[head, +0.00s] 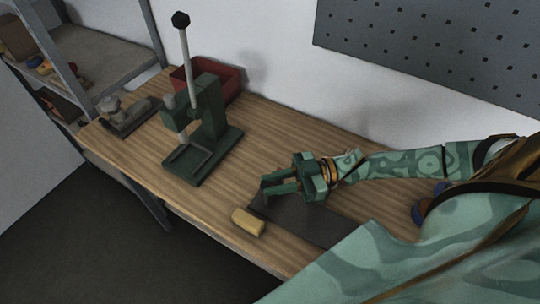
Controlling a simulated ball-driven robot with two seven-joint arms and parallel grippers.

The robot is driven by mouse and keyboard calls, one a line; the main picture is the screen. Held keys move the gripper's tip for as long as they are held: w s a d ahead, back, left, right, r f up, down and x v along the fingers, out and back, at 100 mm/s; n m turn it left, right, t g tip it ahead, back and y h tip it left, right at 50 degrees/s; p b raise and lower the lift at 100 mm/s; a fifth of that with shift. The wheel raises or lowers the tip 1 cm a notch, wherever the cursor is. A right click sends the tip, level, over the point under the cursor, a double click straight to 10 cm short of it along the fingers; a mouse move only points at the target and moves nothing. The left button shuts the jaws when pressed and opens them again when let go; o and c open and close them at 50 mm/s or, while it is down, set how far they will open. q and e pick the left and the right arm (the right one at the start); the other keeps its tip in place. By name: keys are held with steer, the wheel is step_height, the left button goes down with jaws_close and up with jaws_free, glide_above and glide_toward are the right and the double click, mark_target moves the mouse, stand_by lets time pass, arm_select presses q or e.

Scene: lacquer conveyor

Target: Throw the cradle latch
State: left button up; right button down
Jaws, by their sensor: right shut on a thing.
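My right gripper (268,188) reaches in from the right, low over the dark mat on the bench. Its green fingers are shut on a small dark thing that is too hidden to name. A green press (209,115) with a tall pale lever (186,50) and black knob stands on the bench, left of and apart from the gripper. Its base has a square frame (187,160) at the front. A grey metal device (125,116) sits at the bench's left end. I cannot tell which part is the cradle latch. My left gripper is out of view.
A yellow block (248,222) lies by the front edge, beside the dark mat (305,223). A red bin (228,82) stands behind the press against the wall. A shelf (100,62) is at left. The wooden bench (255,150) is clear between press and gripper.

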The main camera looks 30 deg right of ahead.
steer(key=shift+g, duration=0.3)
steer(key=c, duration=1.3)
jaws_free()
steer(key=shift+d, duration=0.1)
steer(key=b+v, duration=0.2)
steer(key=v, duration=1.4)
steer(key=shift+d, duration=0.15)
